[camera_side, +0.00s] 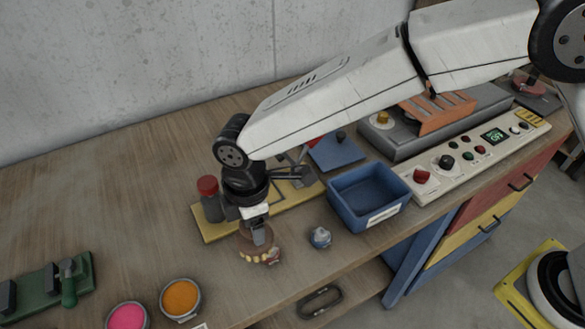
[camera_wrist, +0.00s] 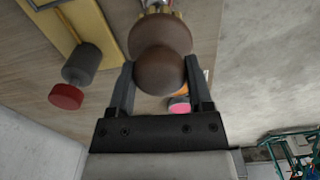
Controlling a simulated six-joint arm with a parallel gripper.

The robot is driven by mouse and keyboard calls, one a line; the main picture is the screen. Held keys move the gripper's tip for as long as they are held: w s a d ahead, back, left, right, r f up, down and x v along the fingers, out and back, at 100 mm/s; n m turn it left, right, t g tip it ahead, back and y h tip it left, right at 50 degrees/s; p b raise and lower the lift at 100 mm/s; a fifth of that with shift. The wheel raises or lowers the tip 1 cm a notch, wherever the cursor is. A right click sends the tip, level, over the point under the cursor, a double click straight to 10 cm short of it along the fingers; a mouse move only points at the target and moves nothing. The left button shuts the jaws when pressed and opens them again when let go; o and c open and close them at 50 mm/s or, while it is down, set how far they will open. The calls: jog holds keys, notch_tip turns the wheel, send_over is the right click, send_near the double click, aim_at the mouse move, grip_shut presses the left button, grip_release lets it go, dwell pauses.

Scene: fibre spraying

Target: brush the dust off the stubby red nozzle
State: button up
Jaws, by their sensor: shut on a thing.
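My gripper (camera_side: 257,229) is shut on the knob of a brown brush (camera_wrist: 160,68), and the knob shows between both fingers in the wrist view. The brush's pale bristles (camera_side: 254,257) point down near the table's front edge. A small reddish thing (camera_side: 275,256), seemingly the red nozzle, is right beside the bristles, mostly hidden by the brush. I cannot tell whether the bristles touch it, or see dust on it. In the wrist view the brush head covers most of what lies beyond.
A grey-blue nozzle (camera_side: 320,238) stands just right of the brush. A blue bin (camera_side: 369,194) is beyond it. A red-capped jar (camera_side: 210,200) stands on a yellow board (camera_side: 216,229). Orange (camera_side: 181,298) and pink (camera_side: 127,317) pots stand front left. The table is clear at back left.

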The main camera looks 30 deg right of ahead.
jog(key=shift+f, duration=1)
dwell(0.4)
jog(key=shift+d+r, duration=0.1)
jog(key=shift+d, duration=2.4)
jog(key=shift+a, duration=0.1)
jog(key=shift+a, duration=2.45)
jog(key=shift+r, duration=3)
